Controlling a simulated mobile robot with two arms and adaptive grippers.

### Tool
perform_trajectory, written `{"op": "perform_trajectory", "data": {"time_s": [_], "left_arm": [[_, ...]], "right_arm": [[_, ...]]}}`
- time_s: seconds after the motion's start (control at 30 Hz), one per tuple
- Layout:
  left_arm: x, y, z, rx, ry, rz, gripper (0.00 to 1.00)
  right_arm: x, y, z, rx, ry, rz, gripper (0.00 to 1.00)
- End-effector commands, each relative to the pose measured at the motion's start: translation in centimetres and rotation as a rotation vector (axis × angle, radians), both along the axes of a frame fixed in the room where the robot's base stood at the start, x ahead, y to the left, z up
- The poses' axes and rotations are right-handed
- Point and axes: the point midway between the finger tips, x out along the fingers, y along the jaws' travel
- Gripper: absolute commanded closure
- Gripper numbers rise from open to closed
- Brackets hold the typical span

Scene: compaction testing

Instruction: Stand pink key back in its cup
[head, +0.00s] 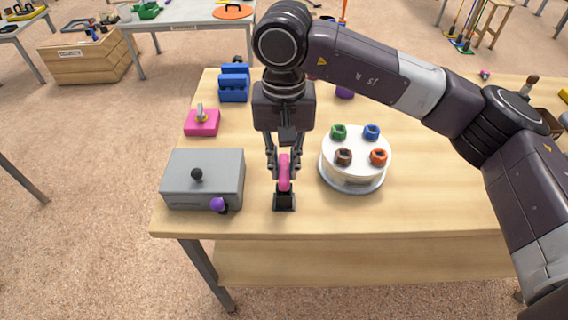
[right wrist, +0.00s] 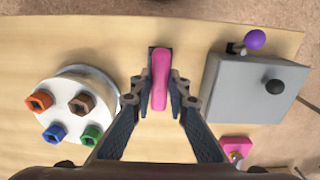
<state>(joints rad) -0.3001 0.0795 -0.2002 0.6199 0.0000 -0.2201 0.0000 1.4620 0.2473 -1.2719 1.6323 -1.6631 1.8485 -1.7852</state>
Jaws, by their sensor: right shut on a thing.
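The pink key (head: 284,172) is held upright between the fingertips of my right gripper (head: 285,168). It also shows in the right wrist view (right wrist: 160,80), between the two fingers. A small black cup (head: 284,202) stands on the table directly below the key; its dark edge also shows beside the key in the right wrist view (right wrist: 153,53). The key's lower end meets the cup's top in the head view. I cannot tell whether it is inside the cup or just above it. My left gripper is not in view.
A grey box (head: 180,165) with a black knob and a purple-balled lever stands left of the cup. A white round stand (head: 352,178) with coloured nuts is to the right. A pink block (head: 202,123) and blue holder (head: 234,84) are behind. The table's front edge is close.

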Motion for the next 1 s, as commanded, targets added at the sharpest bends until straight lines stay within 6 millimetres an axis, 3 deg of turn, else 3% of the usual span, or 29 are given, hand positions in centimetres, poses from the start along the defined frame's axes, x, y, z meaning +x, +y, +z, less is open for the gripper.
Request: {"op": "perform_trajectory", "data": {"time_s": [0.27,0.3,0.47,0.77,1.0], "left_arm": [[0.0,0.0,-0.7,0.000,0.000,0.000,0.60],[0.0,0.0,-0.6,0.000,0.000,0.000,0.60],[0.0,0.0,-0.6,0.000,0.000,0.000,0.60],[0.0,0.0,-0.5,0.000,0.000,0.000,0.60],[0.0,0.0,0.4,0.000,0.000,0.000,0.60]], "right_arm": [[0.0,0.0,-0.7,0.000,0.000,0.000,1.00],[0.0,0.0,-0.6,0.000,0.000,0.000,0.81],[0.0,0.0,-0.6,0.000,0.000,0.000,0.65],[0.0,0.0,-0.4,0.000,0.000,0.000,0.65],[0.0,0.0,1.5,0.000,-0.002,0.000,0.65]]}}
